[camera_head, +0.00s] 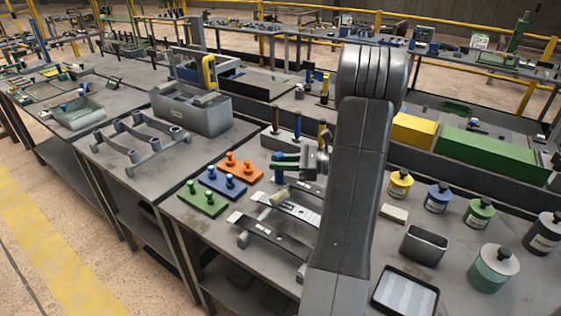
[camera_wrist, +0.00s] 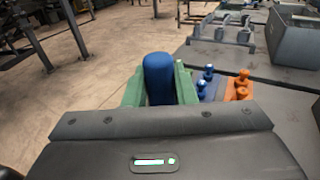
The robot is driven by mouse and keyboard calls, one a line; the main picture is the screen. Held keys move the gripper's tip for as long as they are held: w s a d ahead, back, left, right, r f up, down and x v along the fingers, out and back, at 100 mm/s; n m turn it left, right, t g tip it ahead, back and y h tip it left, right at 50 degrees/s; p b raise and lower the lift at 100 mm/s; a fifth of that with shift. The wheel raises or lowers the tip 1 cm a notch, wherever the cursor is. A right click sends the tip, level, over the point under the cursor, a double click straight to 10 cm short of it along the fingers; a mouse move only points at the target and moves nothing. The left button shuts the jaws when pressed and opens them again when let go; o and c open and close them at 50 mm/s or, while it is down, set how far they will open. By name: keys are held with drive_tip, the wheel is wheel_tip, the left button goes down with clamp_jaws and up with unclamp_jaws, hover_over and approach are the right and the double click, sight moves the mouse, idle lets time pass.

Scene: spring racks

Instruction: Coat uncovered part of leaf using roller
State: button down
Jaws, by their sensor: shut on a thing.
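My gripper (camera_head: 287,161) has green fingers and is over the right-hand bench, above the leaves. In the wrist view the green fingers (camera_wrist: 158,90) are shut on the blue handle (camera_wrist: 158,72) of the roller. A pale roller head (camera_head: 278,197) shows just below the gripper, at the upper leaf; I cannot tell whether it touches. The upper leaf (camera_head: 296,211) has a light, shiny stretch toward its right.
Green (camera_head: 203,199), blue (camera_head: 222,182) and orange (camera_head: 240,166) peg blocks stand left of the leaves. A paint tray (camera_head: 404,291), a grey bin (camera_head: 424,245) and several jars, including a yellow-labelled one (camera_head: 399,184), stand right of my arm.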

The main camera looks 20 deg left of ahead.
drive_tip(key=shift+f, duration=0.25)
drive_tip(key=shift+d, duration=0.15)
